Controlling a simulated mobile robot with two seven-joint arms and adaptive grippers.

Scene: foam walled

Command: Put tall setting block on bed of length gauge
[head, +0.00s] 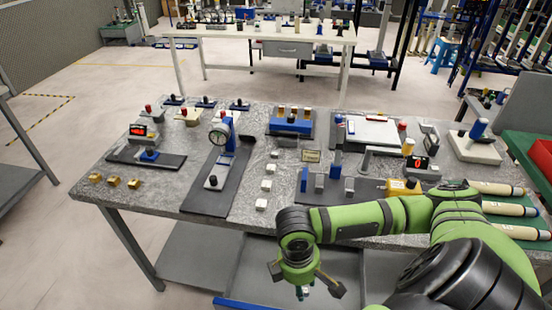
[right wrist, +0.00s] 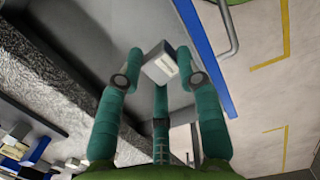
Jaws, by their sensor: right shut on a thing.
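My right gripper (head: 305,285) hangs in front of the bench's front edge, over a grey drawer or tray. In the right wrist view the gripper (right wrist: 160,78) is shut on a small grey block (right wrist: 158,65) with a pale label; I take it as the tall setting block. Its lower part is hidden. Two instruments may be the length gauge: one with a red digital readout (head: 138,131) and dark bed (head: 172,161) at the bench's left, and a dial instrument (head: 220,136) on a dark base (head: 207,198). I cannot tell which. My left gripper is not in view.
Several white blocks (head: 268,184) and brass blocks (head: 113,181) sit near the front. The grey drawer (right wrist: 178,45) has a blue edge (right wrist: 207,55). A second table (head: 255,36) stands behind.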

